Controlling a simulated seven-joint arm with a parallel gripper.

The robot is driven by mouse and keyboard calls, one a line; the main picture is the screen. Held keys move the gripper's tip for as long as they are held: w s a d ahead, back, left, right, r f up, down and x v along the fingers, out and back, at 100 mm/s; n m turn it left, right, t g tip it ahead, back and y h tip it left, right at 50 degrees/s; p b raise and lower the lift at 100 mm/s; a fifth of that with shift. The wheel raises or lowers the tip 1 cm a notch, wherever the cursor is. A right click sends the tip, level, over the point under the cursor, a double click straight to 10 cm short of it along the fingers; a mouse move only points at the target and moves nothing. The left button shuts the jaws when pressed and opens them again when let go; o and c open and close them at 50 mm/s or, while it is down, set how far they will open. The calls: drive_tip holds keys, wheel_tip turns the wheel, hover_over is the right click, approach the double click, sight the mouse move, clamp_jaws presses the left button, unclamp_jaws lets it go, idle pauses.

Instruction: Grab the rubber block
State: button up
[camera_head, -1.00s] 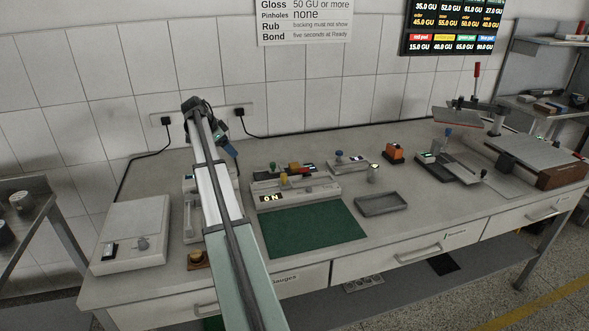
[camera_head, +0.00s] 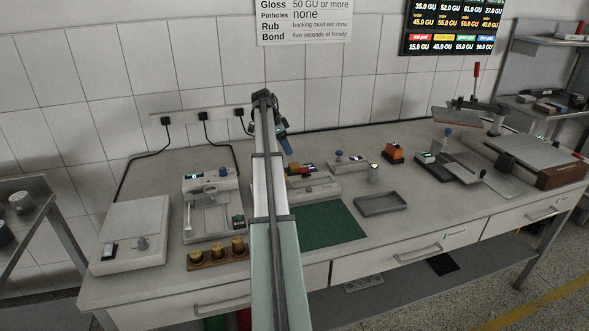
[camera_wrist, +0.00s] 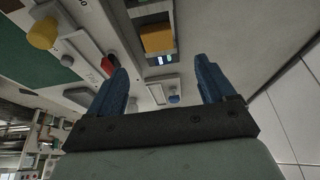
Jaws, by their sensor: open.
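My gripper (camera_wrist: 161,65) is open and empty, its two blue fingers apart in the wrist view. In the head view its blue fingertips (camera_head: 287,146) hang above the back of the bench, behind the grey device. An orange-yellow block (camera_wrist: 157,38) sits in a dark holder beside a small lit display, beyond the fingertips in the wrist view. In the head view a yellow piece (camera_head: 293,170) shows beside my arm, partly hidden. No label marks which thing is the rubber block, so I cannot tell it for certain.
A grey device (camera_head: 315,187) stands behind the green mat (camera_head: 328,223). A small blue-knobbed device (camera_head: 350,161), an orange device (camera_head: 394,152) and an empty grey tray (camera_head: 381,203) are to the right. A wooden rack (camera_head: 215,259) and white machines stand left.

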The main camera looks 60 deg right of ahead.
sight(294, 165)
drive_tip(key=x, duration=0.9)
drive_tip(key=shift+s+a+f, duration=0.1)
drive_tip(key=shift+s+f, duration=0.05)
drive_tip(key=shift+f, duration=0.25)
drive_tip(key=shift+c, duration=0.5)
drive_tip(key=c, duration=1)
